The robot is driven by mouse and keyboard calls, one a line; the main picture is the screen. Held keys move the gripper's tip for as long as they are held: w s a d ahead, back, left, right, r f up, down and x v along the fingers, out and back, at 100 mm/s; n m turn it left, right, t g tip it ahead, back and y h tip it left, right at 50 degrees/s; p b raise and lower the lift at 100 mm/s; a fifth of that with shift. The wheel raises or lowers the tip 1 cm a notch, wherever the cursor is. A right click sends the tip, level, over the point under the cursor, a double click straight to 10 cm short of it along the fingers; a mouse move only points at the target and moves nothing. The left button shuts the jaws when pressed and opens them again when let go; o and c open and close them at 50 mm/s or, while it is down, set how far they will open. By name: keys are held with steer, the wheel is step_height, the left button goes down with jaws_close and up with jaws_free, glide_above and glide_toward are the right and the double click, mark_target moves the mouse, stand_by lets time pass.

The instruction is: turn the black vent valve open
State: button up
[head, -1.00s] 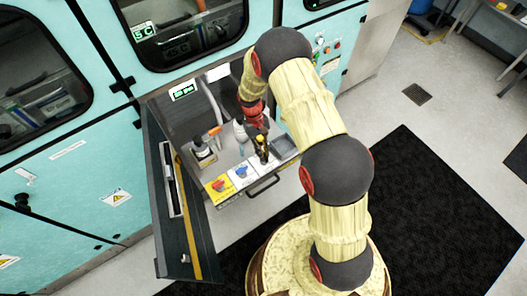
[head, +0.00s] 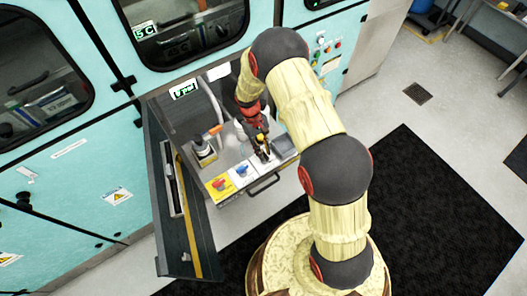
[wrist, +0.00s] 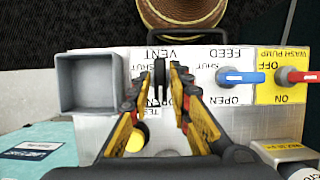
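The black vent valve (wrist: 159,82) shows in the wrist view as a narrow dark handle on the white VENT panel. It lies lengthwise up and down the picture. My gripper (wrist: 161,74) is open, with one yellow-and-black finger on each side of the handle and small gaps visible. I cannot tell whether either finger touches it. The fingers partly cover the VENT markings; SHUT is readable to the left of the handle. In the head view my gripper (head: 262,153) is over the panel and hides the valve.
Beside the vent are a blue feed valve (wrist: 240,77) and a red wash pump handle (wrist: 300,76) on a yellow panel. A grey square tray (wrist: 92,85) lies on the other side. A capped bottle (head: 203,152) stands behind. An open dark door (head: 180,205) flanks the bay.

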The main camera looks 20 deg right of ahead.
steer(key=shift+o, duration=1)
steer(key=v, duration=1.2)
steer(key=s+r+m+t, duration=0.1)
steer(key=s+r+t, duration=0.4)
steer(key=s+r, duration=0.7)
steer(key=s+d+r+m+t+y, duration=0.1)
steer(key=s+r+t, duration=0.3)
steer(key=s+r, duration=0.9)
step_height(320, 180, up, 8)
steer(key=shift+s+d+r+m+t+b, duration=0.1)
steer(key=shift+s+d+m+t+b, duration=0.15)
steer(key=shift+m+t+b, duration=0.25)
